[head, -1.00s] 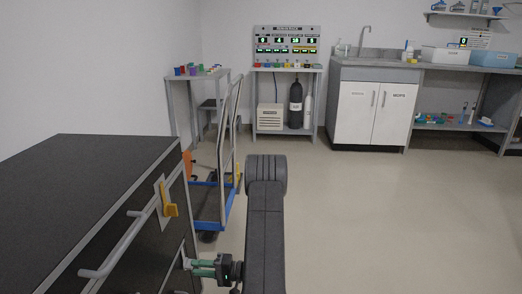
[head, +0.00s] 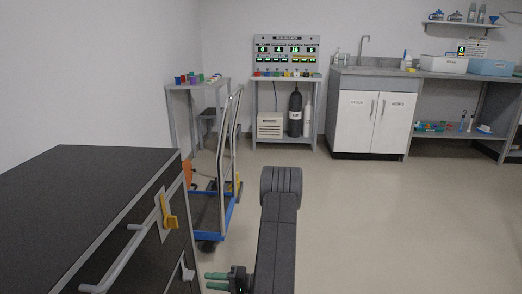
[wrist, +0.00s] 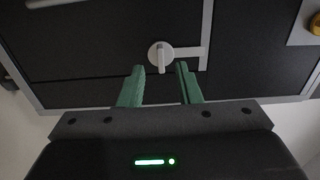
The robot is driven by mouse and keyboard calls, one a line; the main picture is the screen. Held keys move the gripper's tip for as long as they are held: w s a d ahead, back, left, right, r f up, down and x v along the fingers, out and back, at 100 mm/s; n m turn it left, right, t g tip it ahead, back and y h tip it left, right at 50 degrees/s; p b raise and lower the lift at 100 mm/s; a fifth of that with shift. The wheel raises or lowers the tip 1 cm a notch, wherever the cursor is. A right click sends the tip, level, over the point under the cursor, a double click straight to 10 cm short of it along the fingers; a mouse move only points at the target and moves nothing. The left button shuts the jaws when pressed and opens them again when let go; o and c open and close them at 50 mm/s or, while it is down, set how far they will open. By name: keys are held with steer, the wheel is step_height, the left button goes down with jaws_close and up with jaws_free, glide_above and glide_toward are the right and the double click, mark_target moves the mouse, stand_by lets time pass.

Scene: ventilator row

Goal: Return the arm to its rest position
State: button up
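My gripper (head: 216,281) shows low in the head view, with green fingers pointing left toward the dark cabinet. In the wrist view my gripper (wrist: 160,70) has its two green fingers apart with nothing between them. Beyond the fingertips is a round light-grey knob (wrist: 160,54) on the dark cabinet front; it also shows in the head view (head: 187,272). The fingers look apart from the knob in the head view. My arm stands in the lower middle of the head view, to the right of the cabinet.
The dark cabinet (head: 80,190) with a grey bar handle (head: 115,265) and a yellow latch (head: 168,212) fills the left. A blue cart (head: 210,215) stands behind it. A sink unit (head: 375,120) stands along the back wall. Open floor (head: 400,220) lies to the right.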

mark_target(192, 278)
steer(key=d+p, duration=0.2)
steer(key=d, duration=0.6)
steer(key=shift+m, duration=0.8)
steer(key=a+b, duration=0.1)
steer(key=a, duration=0.3)
steer(key=a+b, duration=0.1)
steer(key=a, duration=0.4)
steer(key=a+b, duration=0.2)
steer(key=a, duration=0.2)
steer(key=shift+w+a+r, duration=0.15)
steer(key=shift+w+a, duration=0.1)
steer(key=shift+a, duration=0.1)
steer(key=m, duration=0.4)
steer(key=shift+r, duration=0.2)
steer(key=m, duration=0.1)
steer(key=m+p, duration=0.1)
steer(key=m, duration=0.3)
steer(key=shift+w+r, duration=0.2)
steer(key=shift+r, duration=0.1)
steer(key=shift+w+m+p, duration=0.1)
steer(key=shift+m+p, duration=0.5)
steer(key=shift+m, duration=0.1)
